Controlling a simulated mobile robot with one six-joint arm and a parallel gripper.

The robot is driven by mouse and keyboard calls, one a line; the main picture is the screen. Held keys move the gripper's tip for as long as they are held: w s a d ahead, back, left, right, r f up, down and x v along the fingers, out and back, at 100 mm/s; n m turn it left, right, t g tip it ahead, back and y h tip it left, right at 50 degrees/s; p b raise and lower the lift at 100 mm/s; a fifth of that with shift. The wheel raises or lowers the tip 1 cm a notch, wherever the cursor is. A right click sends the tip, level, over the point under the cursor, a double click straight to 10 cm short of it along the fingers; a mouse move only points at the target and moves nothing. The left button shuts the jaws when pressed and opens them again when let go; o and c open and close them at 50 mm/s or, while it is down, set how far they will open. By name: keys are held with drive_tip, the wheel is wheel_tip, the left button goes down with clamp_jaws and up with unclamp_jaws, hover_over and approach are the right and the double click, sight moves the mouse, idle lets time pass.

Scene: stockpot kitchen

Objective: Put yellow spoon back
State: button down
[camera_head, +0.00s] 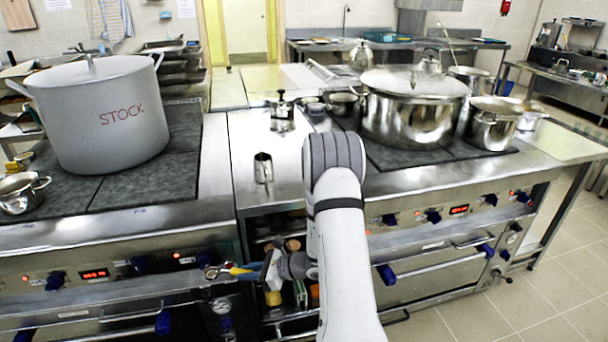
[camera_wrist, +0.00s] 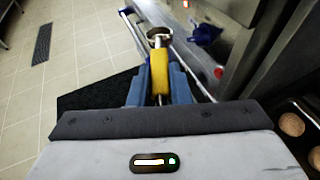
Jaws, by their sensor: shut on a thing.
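The yellow spoon (camera_head: 241,270) is held out to the left of my gripper (camera_head: 250,270), in front of the stove fronts. In the wrist view, its yellow handle (camera_wrist: 159,72) sits between the blue fingers of my gripper (camera_wrist: 160,88), which are shut on it. Its metal head (camera_wrist: 158,36) points away from the gripper. A small metal cup (camera_head: 263,168) stands on the steel counter above and behind the gripper; no contents are discernible. The handle's near end is partly hidden by the fingers.
An open shelf compartment (camera_head: 265,232) with jars and small items lies beside the gripper. A large grey stockpot (camera_head: 98,115) stands on the left range. A large steel pot (camera_head: 413,112) and smaller pots stand on the right range. Blue-knobbed stove fronts flank the compartment.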

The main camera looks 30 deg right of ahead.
wheel_tip(320, 180, up, 7)
drive_tip(key=p, duration=0.6)
drive_tip(key=shift+w+f, duration=0.15)
drive_tip(key=d+r+m+t+h, duration=0.2)
drive_tip(key=d+r+m+h, duration=0.1)
drive_tip(key=d+r, duration=0.6)
drive_tip(key=d+r+m+t+h, duration=0.2)
drive_tip(key=d+r, duration=0.7)
drive_tip(key=d, duration=0.6)
drive_tip(key=d+r+m+t+h, duration=0.1)
drive_tip(key=d+r+m+h, duration=0.3)
drive_tip(key=d+r, duration=0.5)
drive_tip(key=d, duration=0.4)
drive_tip(key=shift+s+t, duration=0.2)
drive_tip(key=shift+t, duration=0.2)
